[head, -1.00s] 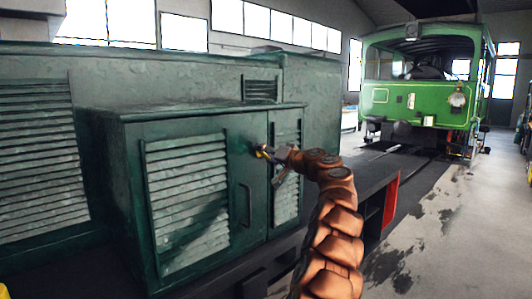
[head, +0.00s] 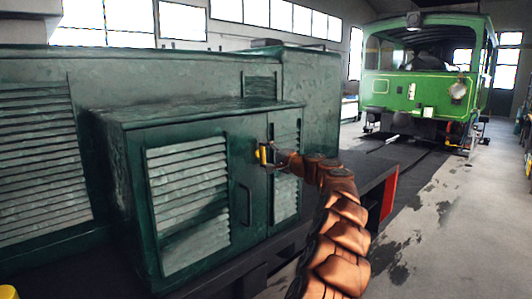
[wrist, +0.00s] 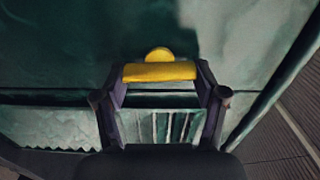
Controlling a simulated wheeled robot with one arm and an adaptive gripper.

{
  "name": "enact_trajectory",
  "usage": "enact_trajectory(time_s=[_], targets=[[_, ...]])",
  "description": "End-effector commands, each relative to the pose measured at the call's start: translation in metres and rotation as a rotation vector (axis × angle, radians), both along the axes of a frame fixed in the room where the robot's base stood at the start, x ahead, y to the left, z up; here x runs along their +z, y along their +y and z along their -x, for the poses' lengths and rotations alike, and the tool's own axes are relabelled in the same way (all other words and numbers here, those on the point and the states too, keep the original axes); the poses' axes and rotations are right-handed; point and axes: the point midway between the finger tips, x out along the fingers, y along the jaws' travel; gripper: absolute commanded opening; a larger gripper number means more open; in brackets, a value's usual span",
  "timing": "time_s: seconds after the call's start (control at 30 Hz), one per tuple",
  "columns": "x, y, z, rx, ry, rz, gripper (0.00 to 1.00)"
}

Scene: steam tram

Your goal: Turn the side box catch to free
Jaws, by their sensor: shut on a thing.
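The side box (head: 130,190) is a dark green metal cabinet with louvred doors. Its catch (head: 262,154) is a small yellow handle high on the front, near the seam between the doors. In the wrist view the catch (wrist: 158,72) is a yellow bar with a round boss behind it, against the green door. My gripper (head: 268,156) has come in from the right and is shut on the catch. In the wrist view the fingers of my gripper (wrist: 160,76) stand at the two ends of the bar. In the head view the fingers partly hide the catch.
A dark pull handle (head: 245,205) is on the wide door below the catch. A dark running board (head: 350,180) with a red end lies right of the box. A green tram (head: 425,95) stands behind. The floor (head: 460,240) at the right is open.

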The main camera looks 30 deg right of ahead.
Motion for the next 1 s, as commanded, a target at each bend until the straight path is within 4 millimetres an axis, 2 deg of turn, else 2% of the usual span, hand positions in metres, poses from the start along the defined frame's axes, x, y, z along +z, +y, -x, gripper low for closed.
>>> enact_trajectory(time_s=[0.23, 0.7, 0.73, 0.93, 1.0], targets=[[0.0, -0.001, 0.0004, -0.002, 0.014, -0.06, 0.36], [-0.0007, -0.0008, 0.0003, -0.001, 0.017, -0.072, 0.36], [-0.0007, -0.0008, 0.0003, -0.001, 0.017, -0.072, 0.73], [-0.0005, -0.0001, 0.0001, 0.0, 0.016, -0.071, 0.94], [-0.0004, 0.0001, 0.0, 0.0, 0.016, -0.071, 0.96]])
